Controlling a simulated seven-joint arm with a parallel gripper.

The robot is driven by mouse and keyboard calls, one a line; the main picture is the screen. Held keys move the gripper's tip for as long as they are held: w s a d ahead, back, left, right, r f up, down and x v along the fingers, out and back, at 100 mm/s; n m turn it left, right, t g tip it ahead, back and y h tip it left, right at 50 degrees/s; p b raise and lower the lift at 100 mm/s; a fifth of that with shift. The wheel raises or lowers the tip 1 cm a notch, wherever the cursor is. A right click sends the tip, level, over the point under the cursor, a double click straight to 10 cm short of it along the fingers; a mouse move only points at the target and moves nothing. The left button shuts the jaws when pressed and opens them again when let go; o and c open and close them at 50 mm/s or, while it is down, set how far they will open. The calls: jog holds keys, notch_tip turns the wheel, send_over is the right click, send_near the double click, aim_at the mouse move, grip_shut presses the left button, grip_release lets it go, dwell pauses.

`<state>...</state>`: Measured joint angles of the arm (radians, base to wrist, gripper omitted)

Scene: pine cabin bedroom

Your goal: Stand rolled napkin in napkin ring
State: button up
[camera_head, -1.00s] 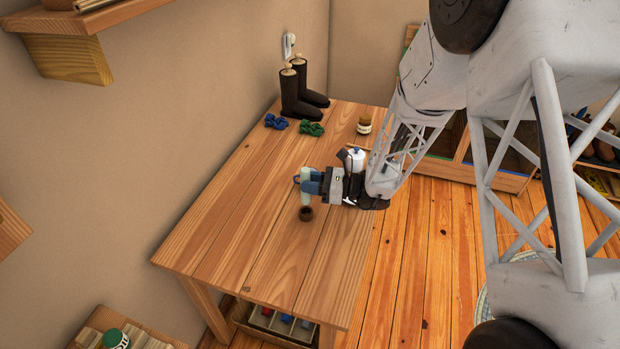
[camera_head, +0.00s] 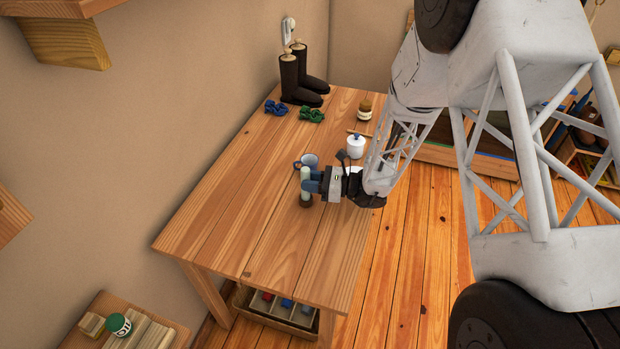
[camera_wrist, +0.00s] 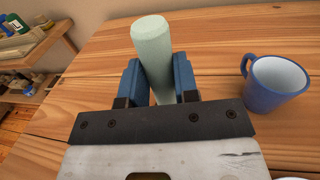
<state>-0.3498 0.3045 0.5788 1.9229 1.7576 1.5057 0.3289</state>
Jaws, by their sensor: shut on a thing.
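The rolled napkin (camera_head: 305,186) is a pale green cylinder, standing roughly upright in my gripper (camera_head: 312,184). In the wrist view the napkin (camera_wrist: 153,45) is pinched between the two blue fingers of my gripper (camera_wrist: 158,82). The napkin ring (camera_head: 306,204) is a small dark brown ring on the table, directly under the napkin. The napkin's lower end covers the ring's opening in the head view. I cannot tell how deep it sits in the ring. The ring is hidden in the wrist view.
A blue mug (camera_head: 309,161) stands just behind my gripper; it also shows in the wrist view (camera_wrist: 270,95). The table (camera_head: 235,220) is clear at front left.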

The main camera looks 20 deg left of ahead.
jog(key=shift+f, duration=0.15)
jog(key=o, duration=1.1)
jog(key=shift+c, duration=0.2)
jog(key=shift+d, duration=0.15)
jog(key=shift+w+d, duration=0.2)
jog(key=shift+d, duration=1.05)
jog(key=shift+w+d, duration=0.2)
jog(key=shift+d, duration=1)
jog(key=shift+w+d, duration=0.2)
jog(key=shift+d, duration=1.05)
